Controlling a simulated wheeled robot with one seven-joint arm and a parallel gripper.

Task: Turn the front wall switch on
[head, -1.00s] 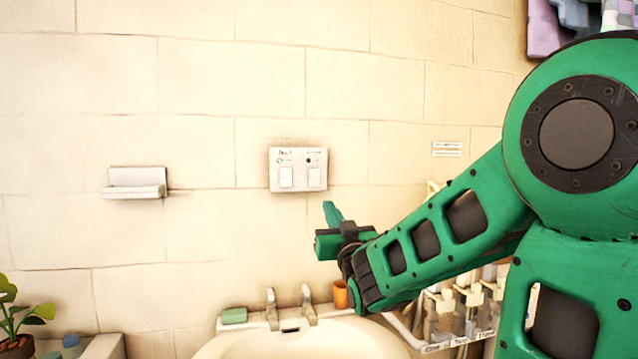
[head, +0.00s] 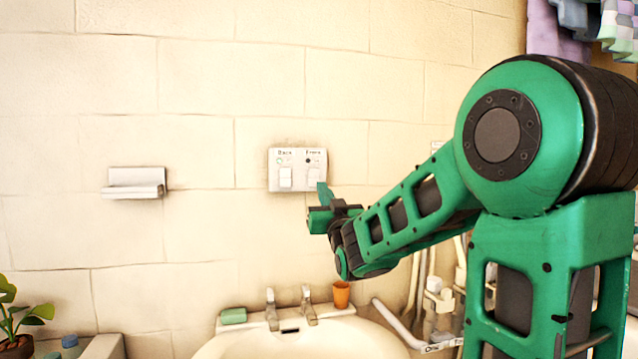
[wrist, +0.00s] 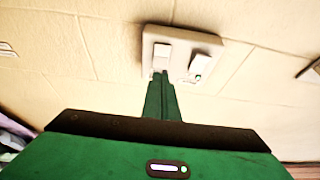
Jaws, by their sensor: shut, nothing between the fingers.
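A white wall plate (head: 297,157) carries two rocker switches, with labels above that seem to read "Back" on the left and "Front" on the right. The front switch (head: 314,177) is the right rocker, and its lower right is close to my gripper (head: 322,188). A dark dot sits above it. In the wrist view the plate appears upside down, so the front switch (wrist: 164,53) is on the left. My gripper (wrist: 160,76) is shut and empty, its tip overlapping that rocker's label-side edge. I cannot tell whether it touches.
The back switch (head: 286,178) is right beside the front one, with a small green mark by it (wrist: 198,77). Below are a washbasin (head: 300,340) with taps (head: 308,305), green soap (head: 233,316) and an orange cup (head: 341,294). A soap shelf (head: 136,188) is left.

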